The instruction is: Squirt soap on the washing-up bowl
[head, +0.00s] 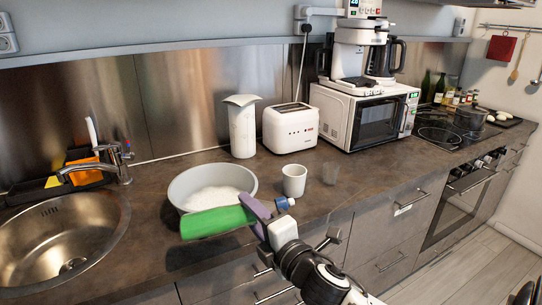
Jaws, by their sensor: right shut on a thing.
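The washing-up bowl (176,190) is a round grey bowl on the dark counter, right of the sink, with white foam or suds in it. My right gripper (256,212) is at the bowl's front right and is shut on a green soap bottle (212,223). The bottle lies about level, with its green body pointing left across the front of the bowl and hiding part of its rim. A blue part, possibly its cap, shows at the right of the gripper. Whether the bottle touches the bowl cannot be told. My left gripper is not in view.
A white canister (242,128), a toaster (290,128) and a microwave (366,115) line the back. The sink (50,240) and tap (115,160) are left.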

